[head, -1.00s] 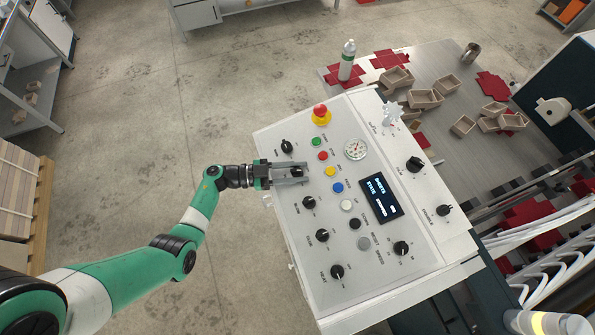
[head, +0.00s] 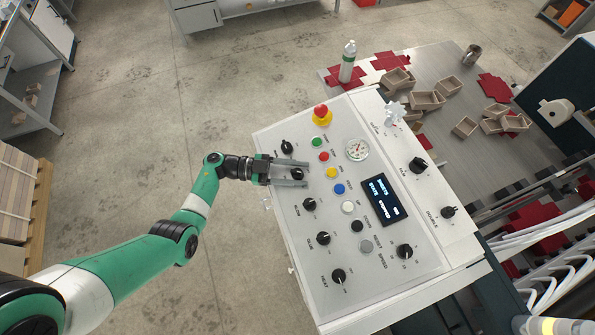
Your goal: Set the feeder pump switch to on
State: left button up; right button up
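The control panel (head: 285,225) carries a column of black rotary switches along its left side. The top one (head: 287,147) stands clear of my gripper. The second switch (head: 297,174) lies between the fingers of my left gripper (head: 299,173), which are open on either side of it, with small gaps visible. Lower switches (head: 309,204), (head: 323,238) and (head: 339,276) are free. The labels are too small to read surely, so I cannot tell which switch is the feeder pump. The second switch's pointer direction is partly hidden. My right gripper is not in view.
A red emergency button (head: 320,111), coloured push buttons (head: 332,173), a gauge (head: 357,149) and a display (head: 382,199) sit right of the switches. Boxes (head: 427,99) and a bottle (head: 347,62) stand on the table behind. The floor left of the panel is clear.

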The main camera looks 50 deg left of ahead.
pick_arm(q)
jog(key=b+v, duration=0.2)
jog(key=v, duration=0.9)
jog(key=shift+s+a, duration=0.25)
